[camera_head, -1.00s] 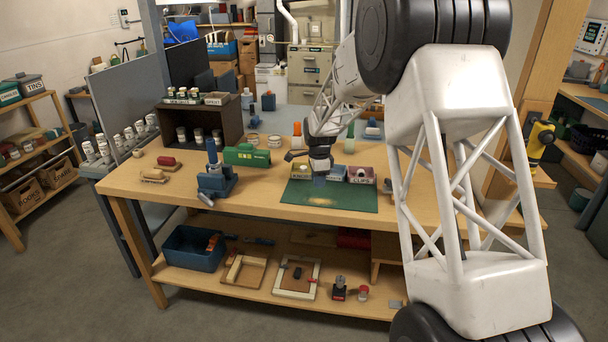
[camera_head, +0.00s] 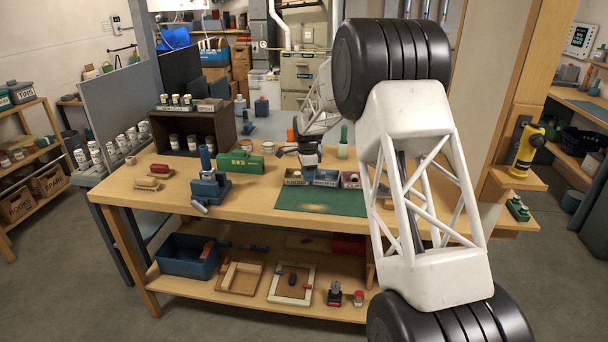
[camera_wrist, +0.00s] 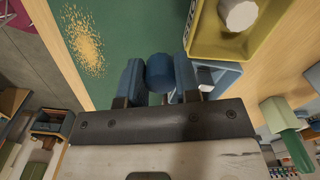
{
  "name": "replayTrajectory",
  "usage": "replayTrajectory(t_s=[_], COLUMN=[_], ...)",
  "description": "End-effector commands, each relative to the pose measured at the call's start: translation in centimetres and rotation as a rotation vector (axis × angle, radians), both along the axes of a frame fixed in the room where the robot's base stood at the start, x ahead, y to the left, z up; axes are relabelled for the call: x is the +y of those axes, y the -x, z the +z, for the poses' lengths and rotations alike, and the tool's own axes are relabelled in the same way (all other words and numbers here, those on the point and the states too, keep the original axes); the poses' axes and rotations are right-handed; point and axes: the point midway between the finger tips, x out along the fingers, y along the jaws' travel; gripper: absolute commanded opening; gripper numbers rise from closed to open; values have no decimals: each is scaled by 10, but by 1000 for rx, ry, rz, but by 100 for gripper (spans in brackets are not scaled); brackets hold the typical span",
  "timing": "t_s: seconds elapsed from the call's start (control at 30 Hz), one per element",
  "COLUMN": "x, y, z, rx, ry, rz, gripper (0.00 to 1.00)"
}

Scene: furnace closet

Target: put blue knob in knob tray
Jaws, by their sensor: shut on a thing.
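My gripper (camera_head: 309,162) is above the row of small trays at the back of the green mat. In the wrist view my gripper (camera_wrist: 158,76) is shut on the blue knob (camera_wrist: 160,69), a short blue cylinder between the two fingers. A yellow tray (camera_wrist: 239,48) holding a pale round piece lies up and to the right there. A blue tray (camera_wrist: 222,78) is beside it, partly hidden by the right finger. The head view shows the yellow tray (camera_head: 292,182), the blue tray (camera_head: 326,183) and a pinkish tray (camera_head: 350,184). I cannot read which label says knobs.
The green mat (camera_head: 320,201) in front of the trays is mostly bare, with a tan patch. A blue clamp-like tool (camera_head: 210,188) and a green box (camera_head: 241,162) stand left. A green-topped bottle (camera_head: 343,142) stands behind the trays.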

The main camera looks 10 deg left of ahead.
Motion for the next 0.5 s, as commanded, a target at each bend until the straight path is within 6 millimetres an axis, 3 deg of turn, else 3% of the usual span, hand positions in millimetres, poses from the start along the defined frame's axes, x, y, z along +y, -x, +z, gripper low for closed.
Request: replayTrajectory(t_s=[0.5], x=[18], y=[-52], z=[-5], rx=[-1], ry=[0], rz=[0], gripper=[4])
